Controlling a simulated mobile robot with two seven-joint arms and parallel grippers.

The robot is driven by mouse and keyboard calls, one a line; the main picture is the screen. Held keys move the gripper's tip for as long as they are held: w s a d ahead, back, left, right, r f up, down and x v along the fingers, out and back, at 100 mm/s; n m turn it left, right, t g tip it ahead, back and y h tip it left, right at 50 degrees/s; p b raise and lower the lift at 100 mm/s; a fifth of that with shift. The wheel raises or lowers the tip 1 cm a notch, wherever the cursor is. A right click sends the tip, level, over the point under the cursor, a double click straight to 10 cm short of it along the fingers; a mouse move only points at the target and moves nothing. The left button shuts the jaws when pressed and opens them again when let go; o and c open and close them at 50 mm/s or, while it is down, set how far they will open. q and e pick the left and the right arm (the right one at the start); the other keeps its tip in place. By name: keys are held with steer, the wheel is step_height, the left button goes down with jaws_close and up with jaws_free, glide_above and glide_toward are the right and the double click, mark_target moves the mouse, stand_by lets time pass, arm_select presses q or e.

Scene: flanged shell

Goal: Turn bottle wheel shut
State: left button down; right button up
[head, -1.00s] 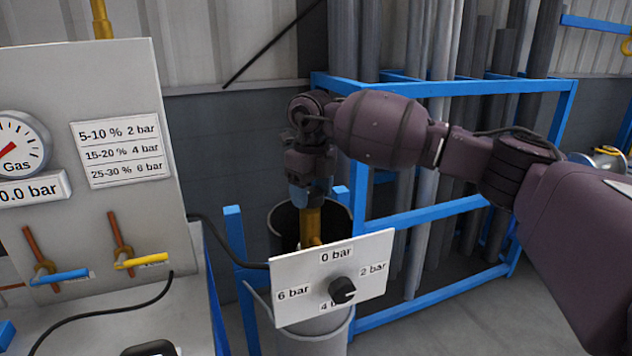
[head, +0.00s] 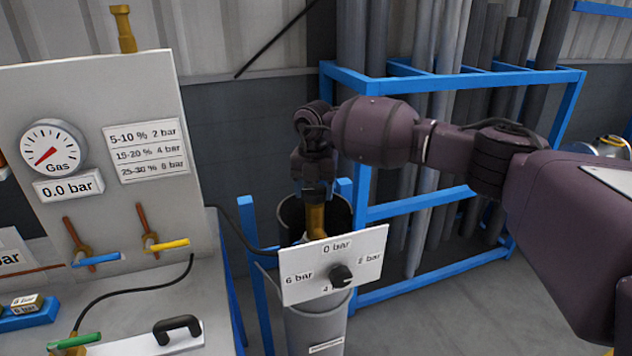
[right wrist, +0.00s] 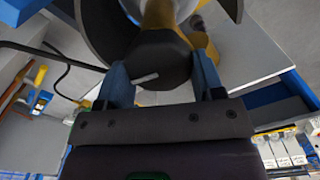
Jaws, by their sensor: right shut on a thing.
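The gas bottle (head: 316,332) is a grey cylinder standing low in the middle of the head view, behind a white pressure plate. A brass valve (head: 316,220) rises from its top. My right gripper (head: 315,190) comes down from above onto this valve. In the right wrist view, the bottle wheel (right wrist: 152,58) is a dark knob with a white mark, between the blue fingers of my right gripper (right wrist: 162,82). The fingers are shut on it. In the head view the wheel is hidden by the gripper. My left gripper is not in view.
The white plate (head: 300,291) carries a black knob (head: 341,276) and bar labels. A panel at left has a gas gauge (head: 52,148) reading 0.0 bar, a blue lever (head: 97,259) and a yellow lever (head: 168,245). A blue rack (head: 450,84) with grey pipes stands behind my arm.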

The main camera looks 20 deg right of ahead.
mark_target(313, 189)
steer(key=m+p, duration=0.1)
steer(key=m, duration=0.2)
steer(key=shift+r, duration=0.15)
steer(key=m+p, duration=0.1)
steer(key=m, duration=0.1)
steer(key=shift+w+a+m, duration=0.1)
steer(key=shift+w+m, duration=0.05)
steer(key=shift+m, duration=0.15)
steer(key=m+p, duration=0.1)
steer(key=m, duration=0.3)
steer(key=shift+w, duration=0.1)
steer(key=m, duration=0.5)
steer(key=shift+w, duration=0.1)
steer(key=shift+m+p, duration=0.3)
steer(key=o, duration=0.9)
steer(key=shift+r+b, duration=0.8)
steer(key=shift+r, duration=4.5)
